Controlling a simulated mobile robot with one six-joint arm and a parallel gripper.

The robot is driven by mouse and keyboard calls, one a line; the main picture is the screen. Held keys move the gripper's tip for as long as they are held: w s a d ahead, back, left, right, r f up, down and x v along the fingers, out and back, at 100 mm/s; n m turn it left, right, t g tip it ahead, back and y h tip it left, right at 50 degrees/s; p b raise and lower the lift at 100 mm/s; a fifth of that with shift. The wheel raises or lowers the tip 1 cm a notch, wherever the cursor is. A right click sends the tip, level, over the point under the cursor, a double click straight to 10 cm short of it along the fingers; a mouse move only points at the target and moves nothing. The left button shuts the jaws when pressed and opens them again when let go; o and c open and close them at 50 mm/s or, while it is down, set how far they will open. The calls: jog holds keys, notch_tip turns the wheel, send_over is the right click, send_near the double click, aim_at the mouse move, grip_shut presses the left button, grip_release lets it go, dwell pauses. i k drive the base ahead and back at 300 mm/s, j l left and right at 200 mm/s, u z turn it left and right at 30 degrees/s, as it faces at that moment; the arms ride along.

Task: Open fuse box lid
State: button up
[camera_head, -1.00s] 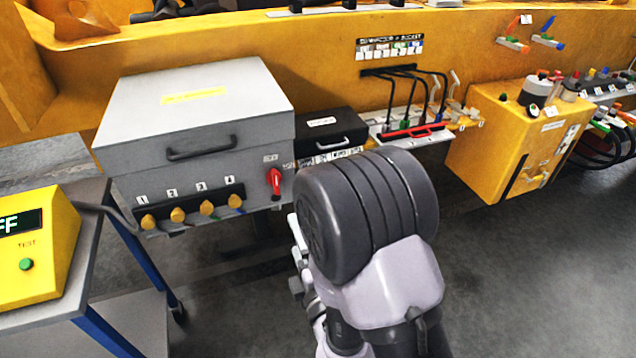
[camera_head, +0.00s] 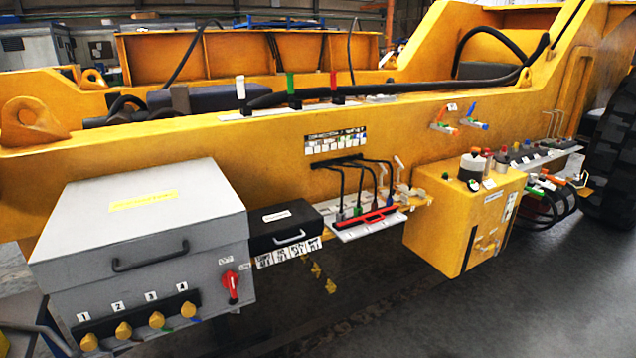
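A small black box (camera_head: 262,232) with a shut lid, a pale label and a light handle (camera_head: 289,237) is mounted on the yellow frame. A row of white picture labels (camera_head: 290,252) sits along its lower front. It looks like the fuse box, but its label is too small to read. To its left is a larger grey box (camera_head: 150,222) with a shut lid, a yellow label and a dark handle (camera_head: 150,256). My gripper is not in view.
A red rotary switch (camera_head: 231,287) and several yellow knobs (camera_head: 157,320) are on the grey box. A white panel with black cables and a red bar (camera_head: 366,218) is right of the black box. A yellow tank (camera_head: 450,225) projects further right. Floor in front is clear.

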aim_at(273, 219)
jog(key=i+j, duration=0.3)
jog(key=i, duration=0.2)
jog(key=i+j+z, duration=0.1)
jog(key=i+j, duration=0.2)
jog(key=i, duration=0.2)
